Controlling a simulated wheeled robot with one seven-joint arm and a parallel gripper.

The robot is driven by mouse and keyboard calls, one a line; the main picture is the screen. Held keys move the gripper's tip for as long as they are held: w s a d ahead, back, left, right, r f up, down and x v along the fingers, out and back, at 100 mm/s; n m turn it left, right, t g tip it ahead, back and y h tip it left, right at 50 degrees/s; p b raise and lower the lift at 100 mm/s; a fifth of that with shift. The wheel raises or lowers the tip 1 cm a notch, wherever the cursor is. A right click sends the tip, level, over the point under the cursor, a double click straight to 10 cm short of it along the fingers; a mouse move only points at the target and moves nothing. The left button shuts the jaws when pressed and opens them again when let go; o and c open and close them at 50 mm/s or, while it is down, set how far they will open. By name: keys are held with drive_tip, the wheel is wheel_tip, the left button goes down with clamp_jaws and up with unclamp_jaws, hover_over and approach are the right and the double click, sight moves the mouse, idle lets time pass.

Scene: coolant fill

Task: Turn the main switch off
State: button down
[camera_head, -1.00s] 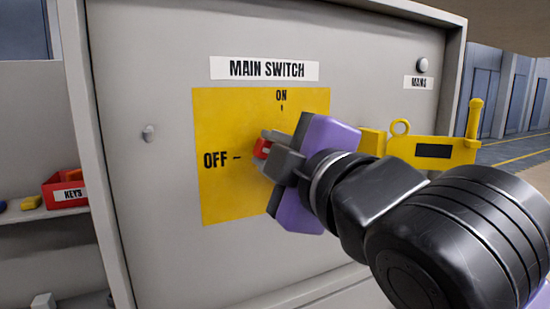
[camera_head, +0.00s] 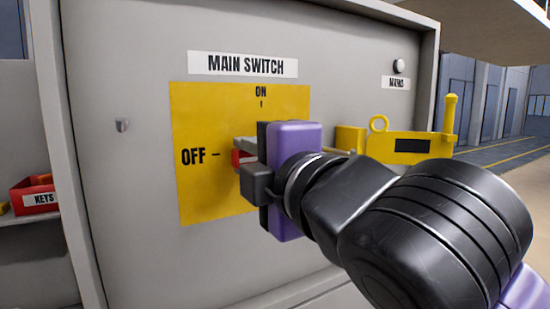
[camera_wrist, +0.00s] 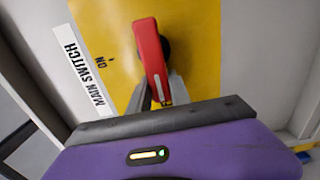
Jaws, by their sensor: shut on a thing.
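The yellow switch panel (camera_head: 205,105) sits under the MAIN SWITCH label (camera_head: 243,65), with ON marked at the top and OFF at the left. The red switch handle (camera_head: 239,158) shows just right of the OFF mark, level with it, mostly hidden by my gripper. In the wrist view, the red handle (camera_wrist: 150,52) runs from its dark hub (camera_wrist: 166,46) down between the fingers. My gripper (camera_head: 246,165) is shut on the handle, its purple body upright in front of the panel. The hub is hidden in the head view.
A pale round lamp (camera_head: 398,66) sits above the MAINS label (camera_head: 396,83). A yellow lockout-like bracket (camera_head: 410,147) sticks out on the right, behind my arm. A red KEYS bin (camera_head: 36,196) stands on the left shelf. A small knob (camera_head: 122,125) is on the cabinet's left.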

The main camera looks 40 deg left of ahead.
drive_tip(key=shift+f, duration=0.15)
drive_tip(key=c, duration=1.2)
unclamp_jaws()
drive_tip(key=shift+d, duration=0.1)
drive_tip(key=b+v, duration=0.1)
drive_tip(key=v, duration=0.6)
drive_tip(key=shift+s+d, duration=0.2)
drive_tip(key=shift+d, duration=0.05)
